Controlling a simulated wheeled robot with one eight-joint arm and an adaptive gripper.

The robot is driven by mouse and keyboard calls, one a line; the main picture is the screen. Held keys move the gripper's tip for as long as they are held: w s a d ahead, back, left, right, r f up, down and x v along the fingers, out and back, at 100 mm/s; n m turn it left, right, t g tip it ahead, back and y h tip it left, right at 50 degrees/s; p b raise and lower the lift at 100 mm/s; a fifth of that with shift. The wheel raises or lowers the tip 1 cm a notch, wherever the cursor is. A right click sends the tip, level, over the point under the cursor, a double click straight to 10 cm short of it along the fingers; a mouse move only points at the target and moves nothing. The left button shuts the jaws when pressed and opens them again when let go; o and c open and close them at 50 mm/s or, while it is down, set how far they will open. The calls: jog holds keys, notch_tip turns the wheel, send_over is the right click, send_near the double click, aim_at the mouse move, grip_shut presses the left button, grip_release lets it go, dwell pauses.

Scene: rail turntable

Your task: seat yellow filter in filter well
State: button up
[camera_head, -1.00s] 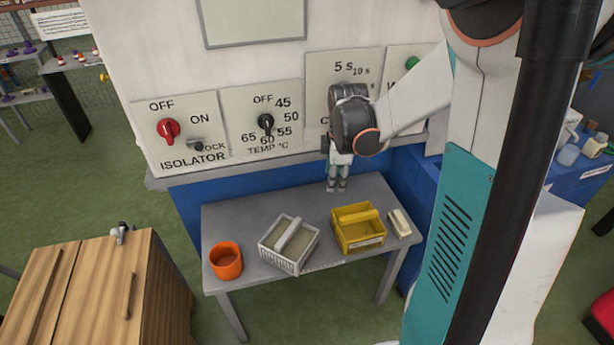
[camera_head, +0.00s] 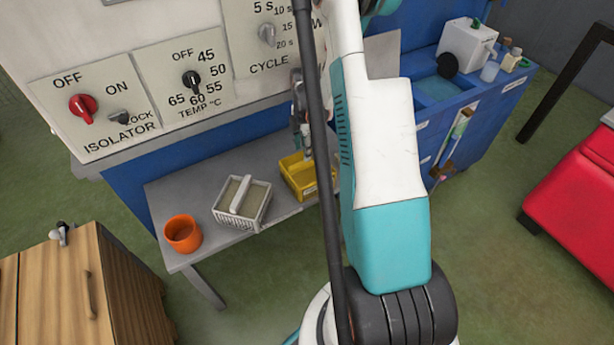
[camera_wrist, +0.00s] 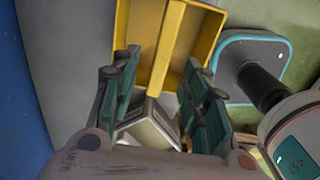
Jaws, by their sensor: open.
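The yellow filter (camera_head: 297,180), a box with a bar handle across it, sits on the grey table (camera_head: 190,172). It also shows at the top of the wrist view (camera_wrist: 207,40). My gripper (camera_head: 305,140) is just above the filter in the head view, partly hidden by my arm and a black pole. In the wrist view my gripper (camera_wrist: 159,68) is open, its fingers spread, with the filter's handle beyond the tips. A pale block (camera_wrist: 148,122) shows between the fingers, lower down. I cannot make out a filter well for certain.
A white basket (camera_head: 241,203) and an orange cup (camera_head: 182,234) stand left of the filter. A panel with knobs (camera_head: 190,80) rises behind the table. A blue counter (camera_head: 470,110) with a recessed basin lies at right, and a red bench (camera_head: 575,200) stands near it.

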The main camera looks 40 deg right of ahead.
jog(key=shift+s+d+f+b, duration=0.1)
jog(key=shift+f+b, duration=0.7)
jog(key=shift+f, duration=1)
jog(key=shift+s+f+b, duration=0.1)
jog(key=shift+f+b, duration=0.65)
jog(key=shift+f, duration=1.05)
jog(key=shift+r, duration=0.1)
grip_shut()
